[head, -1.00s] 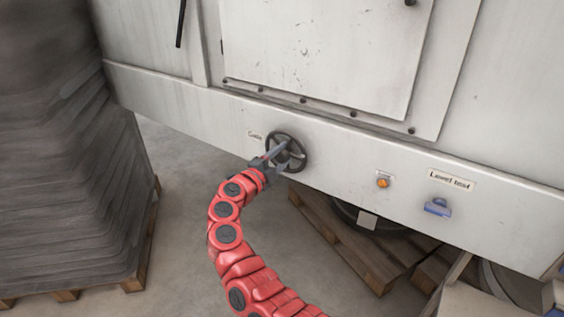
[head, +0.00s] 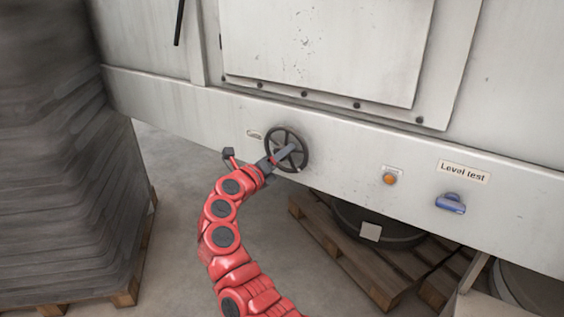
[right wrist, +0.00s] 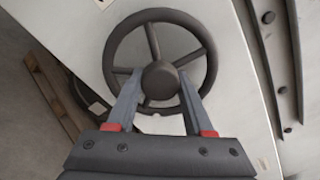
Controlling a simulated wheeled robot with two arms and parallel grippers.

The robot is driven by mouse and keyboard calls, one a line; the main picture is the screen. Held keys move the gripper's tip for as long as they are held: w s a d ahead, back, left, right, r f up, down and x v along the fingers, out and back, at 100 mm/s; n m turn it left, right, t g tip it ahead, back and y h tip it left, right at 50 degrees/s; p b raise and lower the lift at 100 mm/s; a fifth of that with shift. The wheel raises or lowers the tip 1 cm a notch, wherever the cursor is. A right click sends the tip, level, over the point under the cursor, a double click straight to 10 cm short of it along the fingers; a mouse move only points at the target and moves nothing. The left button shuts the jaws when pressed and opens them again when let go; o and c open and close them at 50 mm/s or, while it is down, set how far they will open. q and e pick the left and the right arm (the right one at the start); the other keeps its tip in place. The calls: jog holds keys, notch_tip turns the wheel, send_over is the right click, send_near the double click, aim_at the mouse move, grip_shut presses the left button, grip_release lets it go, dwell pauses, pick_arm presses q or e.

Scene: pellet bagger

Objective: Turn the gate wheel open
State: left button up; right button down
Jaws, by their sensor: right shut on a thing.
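The gate wheel (head: 305,139) is a dark spoked handwheel on the lower white panel of the machine, right of a small label. In the right wrist view the gate wheel (right wrist: 113,46) fills the upper middle, with its round hub at the centre. My right gripper (head: 285,153) reaches the wheel from the lower left. In the right wrist view my right gripper (right wrist: 158,88) has one grey finger on each side of the hub, shut on the wheel. The fingertips partly hide the rim and spokes. My left gripper is not in view.
An orange button (head: 390,179) and a blue handle (head: 450,204) under a "Level test" label (head: 463,172) sit right of the wheel. A wooden pallet (head: 345,255) lies below the machine. A tall grey stack (head: 65,160) stands at the left. Bare floor lies between.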

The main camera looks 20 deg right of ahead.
jog(key=m+b, duration=0.1)
jog(key=m, duration=0.1)
jog(key=m+b, duration=0.1)
jog(key=m, duration=0.1)
jog(key=m+b, duration=0.2)
jog(key=shift+a+f+m, duration=0.1)
jog(key=shift+f+m, duration=0.2)
jog(key=m+b, duration=0.2)
jog(key=m, duration=0.1)
jog(key=shift+w, duration=0.1)
jog(key=m+b, duration=0.2)
jog(key=m, duration=0.2)
jog(key=shift+a, duration=0.1)
jog(key=m+b, duration=0.1)
jog(key=m, duration=0.2)
jog(key=shift+w+m, duration=0.1)
jog(key=shift+m, duration=0.3)
jog(key=m+b, duration=0.2)
jog(key=m, duration=0.1)
jog(key=shift+m, duration=0.3)
jog(key=m+b, duration=0.1)
jog(key=m, duration=0.2)
jog(key=shift+w+a+r, duration=0.1)
jog(key=shift+r, duration=0.05)
jog(key=shift+r+m+b, duration=0.1)
jog(key=shift+m+b, duration=0.3)
jog(key=shift+m, duration=1.4)
